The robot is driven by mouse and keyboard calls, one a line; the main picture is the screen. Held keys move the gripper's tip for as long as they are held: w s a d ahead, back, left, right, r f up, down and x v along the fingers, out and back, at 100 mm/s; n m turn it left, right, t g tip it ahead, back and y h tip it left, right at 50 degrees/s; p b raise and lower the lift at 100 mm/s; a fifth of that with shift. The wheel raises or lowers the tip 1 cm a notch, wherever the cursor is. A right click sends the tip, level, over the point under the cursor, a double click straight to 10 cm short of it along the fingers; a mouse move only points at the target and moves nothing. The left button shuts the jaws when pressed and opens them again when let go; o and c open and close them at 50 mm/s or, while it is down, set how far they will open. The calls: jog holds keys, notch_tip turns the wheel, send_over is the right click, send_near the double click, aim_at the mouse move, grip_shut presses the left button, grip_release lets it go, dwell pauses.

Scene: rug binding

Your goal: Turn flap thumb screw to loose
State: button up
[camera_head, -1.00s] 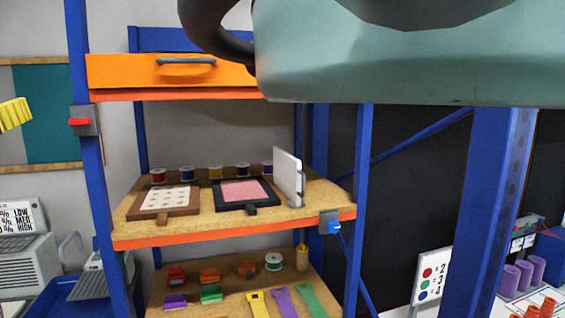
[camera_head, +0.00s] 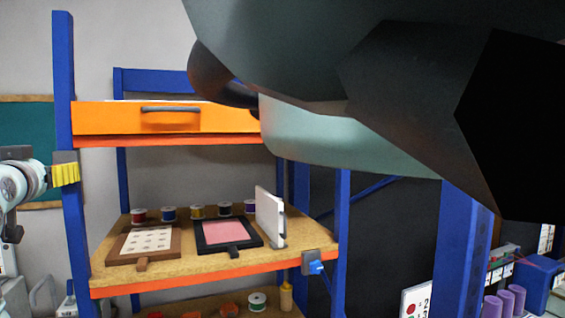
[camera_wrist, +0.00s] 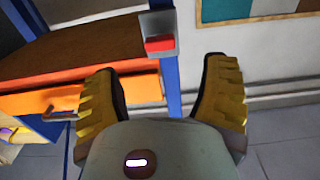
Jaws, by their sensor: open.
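No part is clearly recognisable as the flap thumb screw. A red bar (camera_wrist: 160,44) on a grey bracket (camera_wrist: 158,24) is fixed to a blue post and lies beyond my open, empty fingers, centred between them in the wrist view. My gripper (camera_wrist: 160,72) has yellow ribbed fingers spread wide. In the head view my gripper (camera_head: 65,174) is in front of the left post, covering the red bar; the grey bracket's top (camera_head: 65,156) shows above it. A blue knob (camera_head: 316,267) sits on a grey bracket on the right post. I cannot tell contact.
An orange drawer (camera_head: 90,118) with a dark handle (camera_head: 170,109) is right of my gripper. Below it, a wooden shelf (camera_head: 180,268) holds two framed boards, an upright white panel (camera_head: 268,215) and several thread spools. My arm hides the upper right.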

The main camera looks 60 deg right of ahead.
jog(key=shift+p+x, duration=2.65)
jog(key=shift+x, duration=1.3)
jog(key=shift+c, duration=0.3)
jog(key=c, duration=1.1)
